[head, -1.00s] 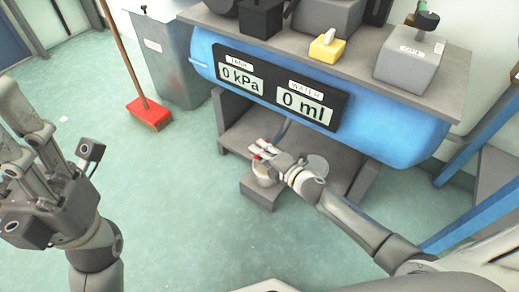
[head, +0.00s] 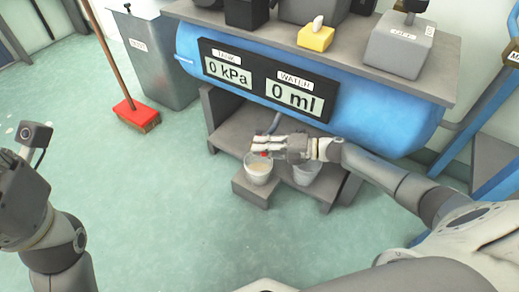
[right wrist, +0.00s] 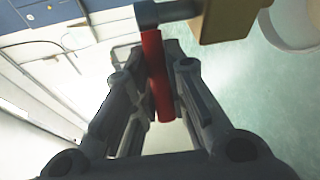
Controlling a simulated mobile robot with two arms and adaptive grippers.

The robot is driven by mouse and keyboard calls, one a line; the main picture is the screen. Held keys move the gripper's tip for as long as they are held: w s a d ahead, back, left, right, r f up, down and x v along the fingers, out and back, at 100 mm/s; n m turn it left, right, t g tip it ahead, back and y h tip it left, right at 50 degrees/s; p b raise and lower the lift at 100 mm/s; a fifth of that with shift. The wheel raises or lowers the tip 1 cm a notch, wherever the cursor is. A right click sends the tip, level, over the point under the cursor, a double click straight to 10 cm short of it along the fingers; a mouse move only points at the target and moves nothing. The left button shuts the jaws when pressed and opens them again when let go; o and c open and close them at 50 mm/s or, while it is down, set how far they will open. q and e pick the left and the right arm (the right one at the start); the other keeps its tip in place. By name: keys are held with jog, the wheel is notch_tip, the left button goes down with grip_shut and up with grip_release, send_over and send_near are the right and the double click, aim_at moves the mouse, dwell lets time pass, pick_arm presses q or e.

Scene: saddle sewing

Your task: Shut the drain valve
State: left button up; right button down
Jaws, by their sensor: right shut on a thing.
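The drain valve has a red lever handle (right wrist: 155,75) and a brass-coloured body (right wrist: 230,18) in the right wrist view. My right gripper (right wrist: 160,95) is shut on the red handle, which lies between its fingers. In the head view my right gripper (head: 267,150) is below the blue tank (head: 385,125), with only a bit of red showing at its fingertips. The valve body is hidden there. My left gripper (head: 20,200) is cut off at the left edge, with its fingertips out of view.
A cup of pale liquid (head: 258,172) stands on a low grey step (head: 250,190) under my right gripper. A second clear cup (head: 305,173) stands beside it. The display (head: 265,82) reads 0 kPa and 0 ml. A red broom (head: 135,114) stands left; floor in front is clear.

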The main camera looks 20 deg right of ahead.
jog(key=shift+d, duration=0.1)
jog(key=shift+g, duration=0.3)
jog(key=c, duration=1.7)
grip_release()
